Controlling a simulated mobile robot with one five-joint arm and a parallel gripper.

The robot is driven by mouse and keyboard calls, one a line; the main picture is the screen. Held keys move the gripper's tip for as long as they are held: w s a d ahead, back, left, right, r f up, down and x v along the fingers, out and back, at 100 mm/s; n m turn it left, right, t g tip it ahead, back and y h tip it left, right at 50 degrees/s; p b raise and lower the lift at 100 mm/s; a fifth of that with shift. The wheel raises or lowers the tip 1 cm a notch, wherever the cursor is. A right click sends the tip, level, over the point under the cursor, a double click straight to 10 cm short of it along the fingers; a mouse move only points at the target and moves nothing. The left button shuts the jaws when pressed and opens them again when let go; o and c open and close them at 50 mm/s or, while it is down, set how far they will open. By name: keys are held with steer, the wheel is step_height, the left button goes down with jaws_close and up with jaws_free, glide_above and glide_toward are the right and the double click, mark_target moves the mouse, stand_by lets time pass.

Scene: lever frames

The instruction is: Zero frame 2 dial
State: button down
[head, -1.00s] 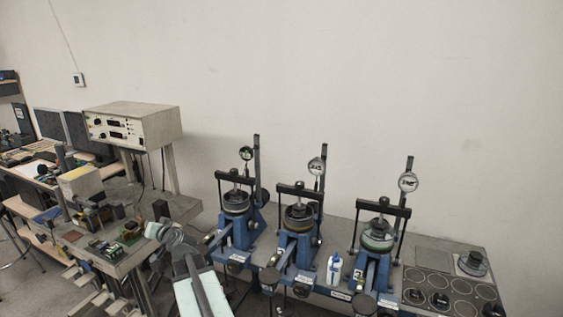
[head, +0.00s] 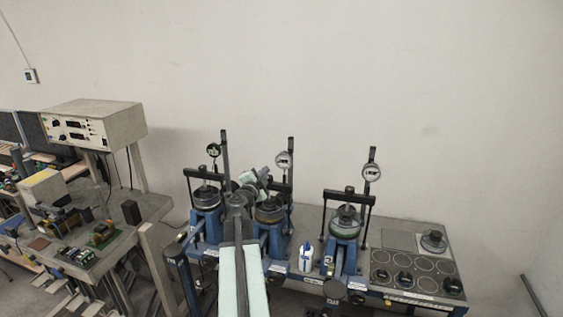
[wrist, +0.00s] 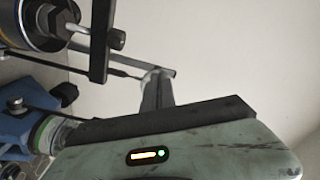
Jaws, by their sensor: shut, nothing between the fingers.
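My gripper (head: 264,172) is shut and empty, just left of and a little below the middle dial. Its fingers also show in the wrist view (wrist: 157,75) against the wall and a dark bar. I cannot read the dials or tell whether anything touches.
A white and blue bottle (head: 306,258) stands between the middle and right frames. Round weights (head: 403,281) lie on the bench at the right. A beige instrument box (head: 95,125) stands on a raised shelf at the left. The wall above the frames is clear.

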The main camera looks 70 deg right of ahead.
steer(key=d, duration=0.7)
steer(key=shift+w, duration=0.25)
steer(key=shift+s, duration=0.15)
stand_by(0.4)
steer(key=shift+s+f+b, duration=0.1)
steer(key=shift+f+b, duration=0.2)
steer(key=a+f+b, duration=0.2)
steer(key=a, duration=0.4)
steer(key=shift+s, duration=0.2)
stand_by(1.1)
